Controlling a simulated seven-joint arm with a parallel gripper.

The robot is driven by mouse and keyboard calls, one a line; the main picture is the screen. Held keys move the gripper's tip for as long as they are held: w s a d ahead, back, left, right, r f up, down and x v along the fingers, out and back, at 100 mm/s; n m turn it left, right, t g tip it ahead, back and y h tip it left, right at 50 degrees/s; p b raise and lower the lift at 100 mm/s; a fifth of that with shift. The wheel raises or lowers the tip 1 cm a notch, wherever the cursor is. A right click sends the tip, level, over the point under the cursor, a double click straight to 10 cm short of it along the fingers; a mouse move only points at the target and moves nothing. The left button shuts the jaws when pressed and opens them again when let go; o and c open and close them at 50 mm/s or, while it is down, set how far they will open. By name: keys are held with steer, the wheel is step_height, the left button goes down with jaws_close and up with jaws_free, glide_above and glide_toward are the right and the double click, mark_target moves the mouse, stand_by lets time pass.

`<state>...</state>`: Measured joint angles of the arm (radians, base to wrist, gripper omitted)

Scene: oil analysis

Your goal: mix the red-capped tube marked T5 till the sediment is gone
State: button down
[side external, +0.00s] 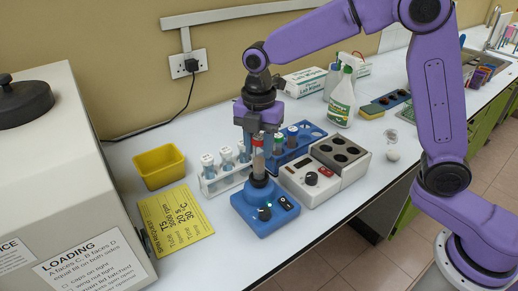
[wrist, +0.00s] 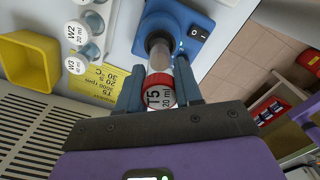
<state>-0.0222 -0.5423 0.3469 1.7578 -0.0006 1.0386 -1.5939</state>
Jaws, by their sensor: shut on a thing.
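The red-capped tube T5 (wrist: 159,90) is upright between the fingers of my gripper (wrist: 158,92), which is shut on it near the cap. The cap label reads T5, 20 ml. In the side view, the tube (side external: 258,160) stands with its lower end at the cup of the blue vortex mixer (side external: 265,210), below my gripper (side external: 257,138). A green light shows on the mixer's front. The mixer (wrist: 196,38) also shows in the wrist view, with a black rocker switch. The tube looks greyish-brown inside; I cannot tell whether sediment lies at its bottom.
A white rack (side external: 222,180) with white-capped tubes stands left of the mixer. A blue rack (side external: 300,148) with tubes is behind. A grey block heater (side external: 312,183) stands close on the right. A yellow card (side external: 178,222) and yellow tray (side external: 158,167) are at left.

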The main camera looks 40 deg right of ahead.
steer(key=shift+r, duration=3.65)
